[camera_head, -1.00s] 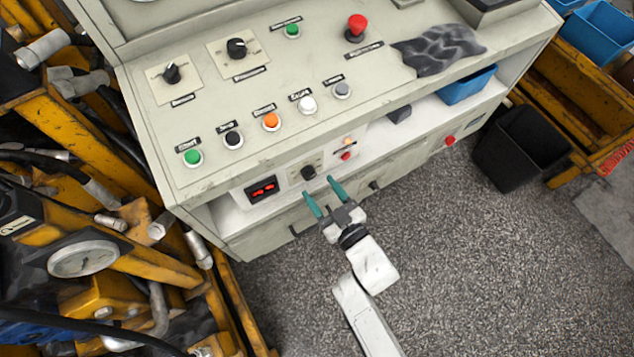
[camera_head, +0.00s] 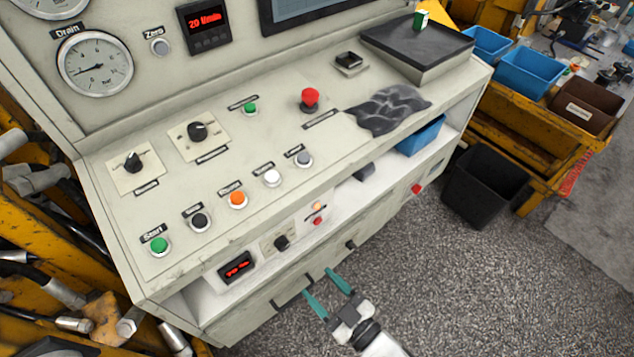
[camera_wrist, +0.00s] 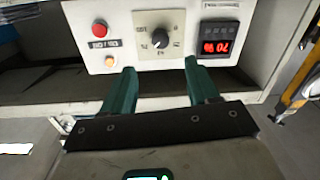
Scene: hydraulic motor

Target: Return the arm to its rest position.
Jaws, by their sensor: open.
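My gripper (camera_head: 328,292) is open and empty, with two teal fingers spread apart. In the head view it is low in front of the control console (camera_head: 250,322), over the floor side of its front face. In the wrist view the two fingers (camera_wrist: 158,92) point toward a lower panel with a rotary knob (camera_wrist: 160,40), a red button (camera_wrist: 99,30), a lit orange button (camera_wrist: 110,62) and a red digital display (camera_wrist: 216,46). Nothing is between the fingers. I cannot tell the exact gap between fingertips and console.
The console top carries buttons, knobs, a red mushroom button (camera_head: 310,98) and a grey cloth (camera_head: 388,110). A black bin (camera_head: 484,188) stands right of the console. Yellow machinery (camera_head: 60,270) stands at the left. Speckled floor (camera_head: 440,280) is open at front right.

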